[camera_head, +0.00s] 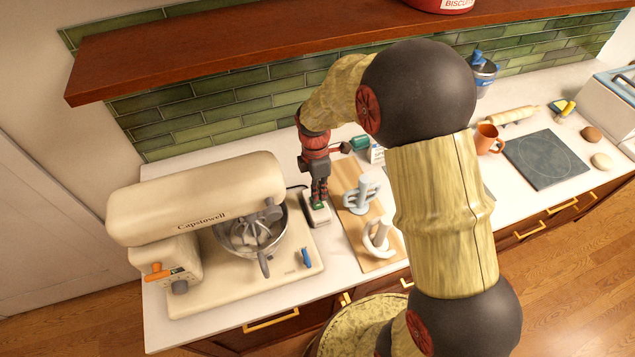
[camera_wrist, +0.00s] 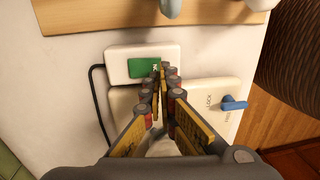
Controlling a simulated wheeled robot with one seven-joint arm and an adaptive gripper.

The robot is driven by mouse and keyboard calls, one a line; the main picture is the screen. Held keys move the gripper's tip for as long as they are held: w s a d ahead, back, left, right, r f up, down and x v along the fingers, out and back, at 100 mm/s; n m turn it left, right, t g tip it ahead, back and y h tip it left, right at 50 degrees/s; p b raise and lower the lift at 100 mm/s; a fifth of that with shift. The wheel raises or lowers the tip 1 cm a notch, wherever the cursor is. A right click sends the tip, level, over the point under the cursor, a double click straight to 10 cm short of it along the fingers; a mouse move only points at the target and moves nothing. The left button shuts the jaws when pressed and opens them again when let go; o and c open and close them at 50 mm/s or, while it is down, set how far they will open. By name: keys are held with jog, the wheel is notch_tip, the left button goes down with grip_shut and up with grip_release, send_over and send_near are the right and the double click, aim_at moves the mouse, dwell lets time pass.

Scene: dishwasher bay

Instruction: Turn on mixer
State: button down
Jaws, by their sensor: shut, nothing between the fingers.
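The cream stand mixer (camera_head: 205,197) stands at the left end of the counter with a metal bowl (camera_head: 275,240) under its head. It has an orange lever (camera_head: 157,272), a dark knob (camera_head: 180,287) and a blue lever (camera_head: 306,257), which also shows in the wrist view (camera_wrist: 235,103). Right behind the mixer base is a small white box (camera_head: 321,218) with a green switch. My gripper (camera_head: 318,198) is shut and empty, pointing down over this box. In the wrist view, my fingertips (camera_wrist: 164,70) overlap the right edge of the green switch (camera_wrist: 142,67). I cannot tell whether they touch it.
A wooden board (camera_head: 383,262) with pale mug-like items lies right of the box. A black cord (camera_wrist: 95,90) runs from the box. A shelf (camera_head: 230,50) overhangs the back. An orange mug (camera_head: 488,139) and a dark cooktop plate (camera_head: 545,160) are farther right.

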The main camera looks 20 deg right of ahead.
aim_at(319, 207)
jog(key=shift+s+f, duration=0.2)
jog(key=shift+f, duration=1.25)
jog(key=shift+s+f, duration=0.2)
jog(key=shift+f, duration=0.3)
jog(key=shift+w+r, duration=0.1)
jog(key=shift+w+r, duration=0.3)
jog(key=shift+w, duration=0.35)
